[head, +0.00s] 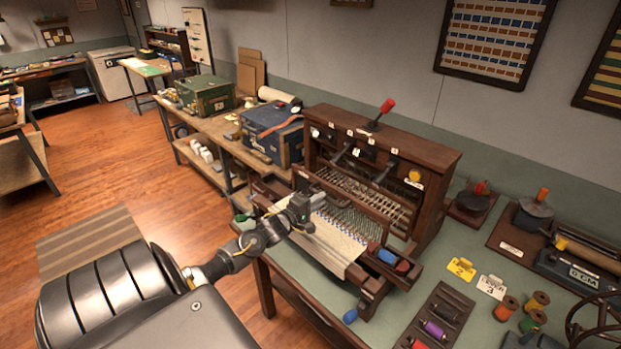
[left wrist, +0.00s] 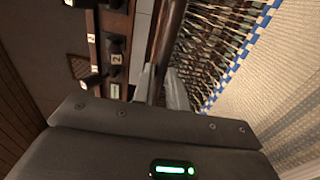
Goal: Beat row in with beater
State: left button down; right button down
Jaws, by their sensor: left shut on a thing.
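The loom (head: 385,165) is a dark wooden frame on the green table, with levers and a red-topped handle. Pale woven cloth (head: 328,252) lies at its front, and it fills the right of the left wrist view (left wrist: 280,80). A blue-and-white checked row (left wrist: 232,70) runs along the cloth's edge, with spread warp threads (left wrist: 205,50) beyond it. The beater (left wrist: 168,40) is a brown wooden bar across those threads. My left gripper (head: 302,205) is at the loom's left side; its fingers (left wrist: 161,92) are shut around the beater bar. A gap with bare threads shows between beater and row. My right gripper is out of view.
A blue and red shuttle (head: 388,258) rests at the loom's right side. A dark tray of spools (head: 440,318), yellow and white tags (head: 461,269) and loose spools (head: 506,308) lie to the right. A blue box (head: 273,130) stands on the bench behind.

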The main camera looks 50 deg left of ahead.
aim_at(332, 191)
pick_arm(q)
jog(key=w+b, duration=0.1)
jog(key=w, duration=0.2)
jog(key=shift+f, duration=0.2)
jog(key=shift+w+r+b, duration=0.1)
jog(key=shift+w+b, duration=0.85)
jog(key=shift+w, duration=1.4)
jog(key=c, duration=1)
grip_release()
jog(key=shift+a, duration=0.1)
jog(key=shift+r, duration=0.1)
jog(key=shift+s, duration=0.1)
